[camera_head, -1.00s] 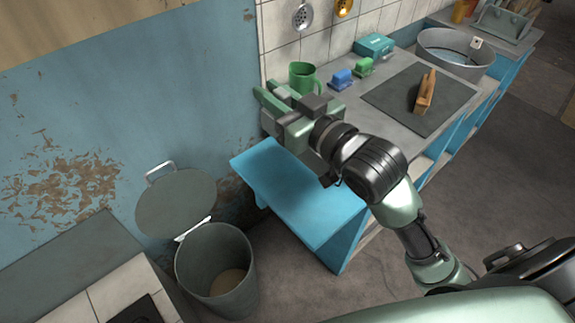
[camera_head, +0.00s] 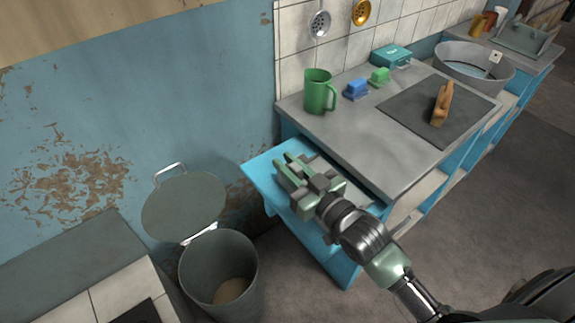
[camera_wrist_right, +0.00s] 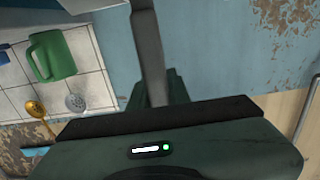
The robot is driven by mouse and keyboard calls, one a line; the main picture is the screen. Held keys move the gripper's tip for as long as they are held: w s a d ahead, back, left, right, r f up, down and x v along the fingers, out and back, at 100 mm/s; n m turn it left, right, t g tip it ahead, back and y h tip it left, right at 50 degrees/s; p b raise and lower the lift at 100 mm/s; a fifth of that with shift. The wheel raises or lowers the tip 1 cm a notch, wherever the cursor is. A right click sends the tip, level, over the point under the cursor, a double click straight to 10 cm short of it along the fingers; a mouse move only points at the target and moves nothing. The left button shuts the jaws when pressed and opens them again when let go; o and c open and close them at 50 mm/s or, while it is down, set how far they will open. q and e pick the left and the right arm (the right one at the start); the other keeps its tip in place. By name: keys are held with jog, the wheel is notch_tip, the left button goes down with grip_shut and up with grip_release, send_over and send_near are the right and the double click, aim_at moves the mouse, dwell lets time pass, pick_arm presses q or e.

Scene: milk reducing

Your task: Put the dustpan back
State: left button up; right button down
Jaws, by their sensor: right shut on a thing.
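My right gripper (camera_head: 288,168) is over the light-blue ledge (camera_head: 262,172) at the near left end of the worktop. Its green fingers point to the upper left. It is shut on a dark grey bar-shaped thing, which shows in the right wrist view (camera_wrist_right: 148,45) running up between the fingers. I cannot tell whether this is the dustpan's handle; no whole dustpan is plain in either view. My left gripper is not in view.
The grey worktop (camera_head: 375,150) carries a green mug (camera_head: 318,92), a blue block (camera_head: 356,89), a green block (camera_head: 379,77) and a wooden tool (camera_head: 441,104) on a dark mat. An open bin (camera_head: 218,270) stands below left. A metal basin (camera_head: 474,65) is far right.

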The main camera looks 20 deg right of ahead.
jog(key=shift+f, duration=0.1)
jog(key=c, duration=1.3)
grip_release()
jog(key=shift+f, duration=0.1)
jog(key=shift+s+d, duration=0.1)
jog(key=shift+s, duration=0.25)
jog(key=v, duration=0.5)
jog(key=b+v, duration=0.1)
jog(key=v, duration=0.5)
jog(key=shift+s+r, duration=0.15)
jog(key=shift+r, duration=0.1)
